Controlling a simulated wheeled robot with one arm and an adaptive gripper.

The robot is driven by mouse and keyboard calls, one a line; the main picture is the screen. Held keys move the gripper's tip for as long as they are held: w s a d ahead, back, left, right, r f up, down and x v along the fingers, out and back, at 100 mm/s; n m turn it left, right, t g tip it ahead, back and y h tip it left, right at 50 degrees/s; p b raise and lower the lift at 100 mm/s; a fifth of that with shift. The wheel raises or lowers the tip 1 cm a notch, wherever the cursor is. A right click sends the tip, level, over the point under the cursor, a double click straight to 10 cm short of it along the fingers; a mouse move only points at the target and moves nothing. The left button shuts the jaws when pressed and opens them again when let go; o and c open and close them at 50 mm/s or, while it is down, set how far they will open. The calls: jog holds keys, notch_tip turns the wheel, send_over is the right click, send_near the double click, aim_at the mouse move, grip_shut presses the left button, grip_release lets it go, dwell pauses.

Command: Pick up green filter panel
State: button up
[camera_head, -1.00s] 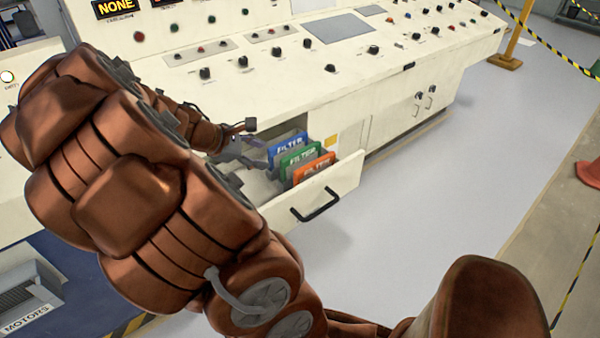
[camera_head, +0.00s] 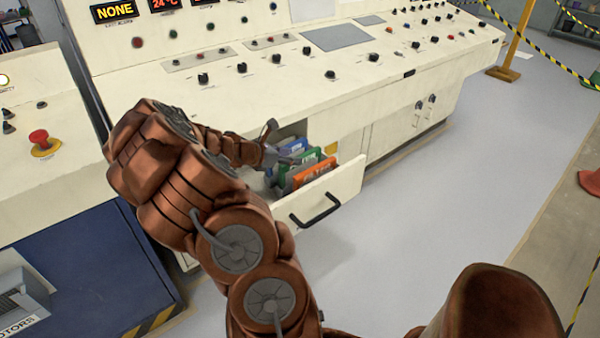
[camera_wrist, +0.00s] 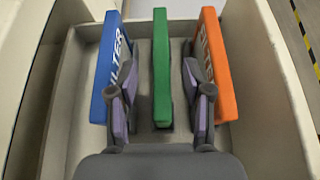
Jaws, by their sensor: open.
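The green filter panel (camera_wrist: 161,75) stands upright in the open drawer (camera_head: 335,197), between the blue filter panel (camera_wrist: 108,65) and the orange filter panel (camera_wrist: 217,65). In the wrist view my gripper (camera_wrist: 161,110) is open, with one finger on each side of the green panel. The left finger is close to the blue panel and the right finger close to the orange one; I cannot tell whether they touch. The head view shows my gripper reaching into the drawer from the left, partly covering the green panel (camera_head: 307,160).
The drawer's walls stand close around the panels, and its front has a black handle (camera_head: 315,210). The cream control console (camera_head: 270,95) with knobs rises above and behind the drawer. A red button (camera_head: 40,140) is on the left cabinet.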

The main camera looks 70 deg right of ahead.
aim_at(300, 155)
jog(key=shift+x, duration=2.55)
grip_shut()
